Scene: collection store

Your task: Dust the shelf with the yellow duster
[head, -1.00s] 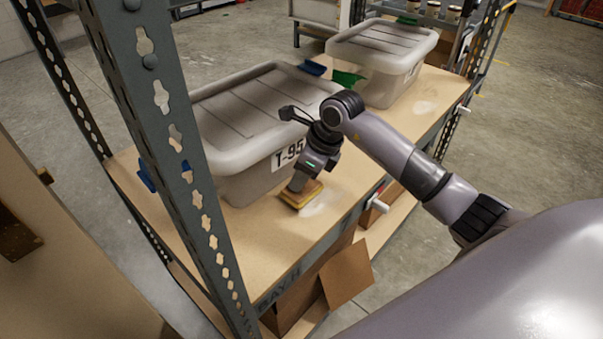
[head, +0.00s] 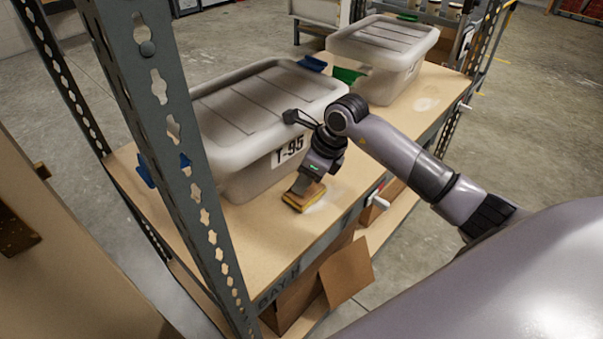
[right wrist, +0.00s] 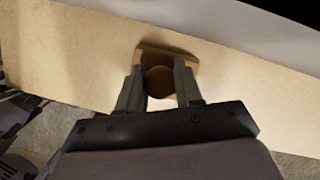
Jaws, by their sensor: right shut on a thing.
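The yellow duster (head: 304,198) is a small block with a yellow lower part and a brown top. It rests on the wooden shelf (head: 265,265) in front of the bin labelled T-95. My right gripper (head: 305,184) is shut on the duster from above. In the right wrist view the two fingers (right wrist: 159,88) hold a round brown knob on top of the duster (right wrist: 152,48). A pale dust patch (head: 322,203) shows just right of the duster, and another pale patch (head: 425,104) lies farther along the shelf. My left gripper is not in view.
The grey lidded T-95 bin (head: 255,150) stands close behind the duster. A second lidded bin (head: 385,60) stands farther along. A perforated metal upright (head: 185,170) rises at the near left. An open cardboard box (head: 345,272) sits below the shelf.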

